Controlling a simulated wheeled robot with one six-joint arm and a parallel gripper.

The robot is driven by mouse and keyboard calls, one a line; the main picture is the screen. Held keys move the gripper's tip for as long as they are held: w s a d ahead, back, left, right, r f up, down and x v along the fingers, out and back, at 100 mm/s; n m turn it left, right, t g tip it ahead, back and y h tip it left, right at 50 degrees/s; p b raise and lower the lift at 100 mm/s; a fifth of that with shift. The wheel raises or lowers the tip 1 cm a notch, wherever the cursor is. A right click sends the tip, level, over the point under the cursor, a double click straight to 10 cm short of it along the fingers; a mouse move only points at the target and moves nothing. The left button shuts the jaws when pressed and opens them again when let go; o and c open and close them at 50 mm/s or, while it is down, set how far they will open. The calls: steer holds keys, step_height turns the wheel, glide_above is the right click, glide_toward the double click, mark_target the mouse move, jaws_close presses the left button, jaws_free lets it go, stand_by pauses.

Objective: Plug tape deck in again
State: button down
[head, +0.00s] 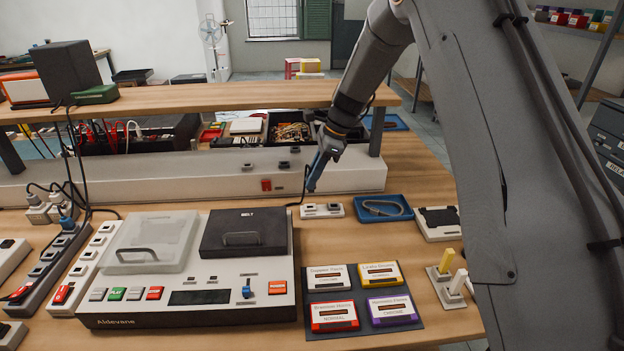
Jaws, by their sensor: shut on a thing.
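The cream tape deck (190,309), marked Aldevane, lies on the wooden bench at the left of centre. It has a clear lid and a black lid marked BELT. A short black cord (298,203) runs from its back right corner up toward the tip of my gripper (313,183). My gripper points down behind the deck's right end and is shut at that cord's end. The plug itself is too small to make out. A small white socket block (322,211) lies just below the gripper. A dark power strip (45,265) stands left of the deck.
A blue tray (384,208) with a pale loop lies right of the socket block. Several labelled cassettes lie on a dark mat (408,335). A long pale raised ledge (200,172) runs behind. White plugs (40,211) and cords crowd the left.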

steer(key=shift+f+b, duration=1.5)
steer(key=shift+f, duration=0.85)
steer(key=shift+a, duration=0.2)
steer(key=shift+f+p, duration=0.35)
steer(key=shift+f, duration=0.6)
stand_by(3.0)
steer(key=c, duration=1.6)
jaws_free()
steer(key=shift+a+r+p+v, duration=0.15)
steer(key=shift+a+p+v, duration=0.15)
steer(key=shift+v, duration=1.75)
steer(key=shift+a+r+p+v, duration=0.1)
steer(key=shift+a+p+v, duration=0.2)
steer(key=shift+v, duration=1.8)
steer(key=shift+a+r+p+v, duration=0.15)
steer(key=shift+a+p+v, duration=0.15)
steer(key=shift+v, duration=1.75)
